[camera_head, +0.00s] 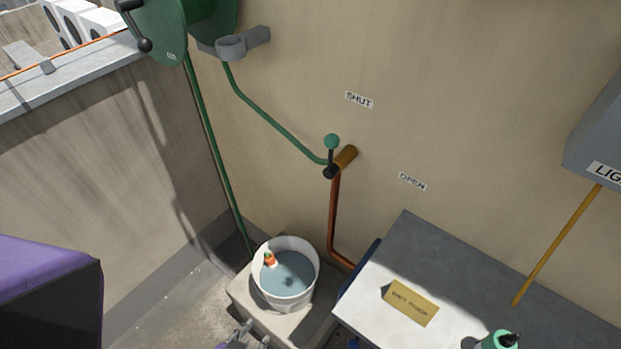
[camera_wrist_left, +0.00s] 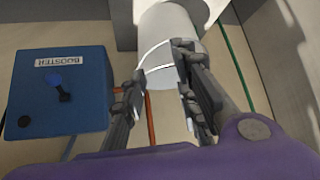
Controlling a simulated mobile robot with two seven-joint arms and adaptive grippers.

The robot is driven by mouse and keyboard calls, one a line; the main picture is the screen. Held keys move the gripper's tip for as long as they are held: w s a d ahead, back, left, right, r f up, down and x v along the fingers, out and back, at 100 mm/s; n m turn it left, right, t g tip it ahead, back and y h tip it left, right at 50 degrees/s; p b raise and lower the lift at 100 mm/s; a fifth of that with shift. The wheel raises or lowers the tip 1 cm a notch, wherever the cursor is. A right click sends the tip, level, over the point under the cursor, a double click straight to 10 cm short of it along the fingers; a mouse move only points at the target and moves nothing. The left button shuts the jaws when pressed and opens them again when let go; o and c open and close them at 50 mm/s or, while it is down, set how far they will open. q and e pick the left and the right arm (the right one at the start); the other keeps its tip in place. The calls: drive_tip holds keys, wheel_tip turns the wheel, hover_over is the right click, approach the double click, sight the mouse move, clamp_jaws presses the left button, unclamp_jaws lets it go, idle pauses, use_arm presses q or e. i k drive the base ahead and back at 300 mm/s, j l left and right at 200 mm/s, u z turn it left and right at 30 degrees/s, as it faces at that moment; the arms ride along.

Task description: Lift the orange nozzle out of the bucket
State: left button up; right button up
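A white bucket (camera_head: 288,296) with water in it stands on a pale block against the wall. The orange nozzle (camera_head: 270,260), with a bit of green on it, shows at the water by the left inner side of the bucket. My left gripper (camera_head: 254,333) is at the bottom edge of the head view, in front of the bucket and lower than its rim. In the left wrist view its fingers (camera_wrist_left: 160,72) are apart with nothing held, and the bucket (camera_wrist_left: 168,28) is beyond them. The nozzle is hidden there. My right gripper is not in view.
A green hose (camera_head: 208,150) hangs from the reel behind the bucket. A copper pipe (camera_head: 334,215) with a valve lever runs down the wall. A bench (camera_head: 430,250) with a yellow sign stands to the right. A blue booster box (camera_wrist_left: 60,100) is left in the wrist view.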

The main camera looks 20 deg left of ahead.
sight(270, 261)
drive_tip(key=k+u, duration=0.15)
drive_tip(key=u, duration=0.25)
drive_tip(key=k+j+u, duration=0.1)
drive_tip(key=u, duration=0.25)
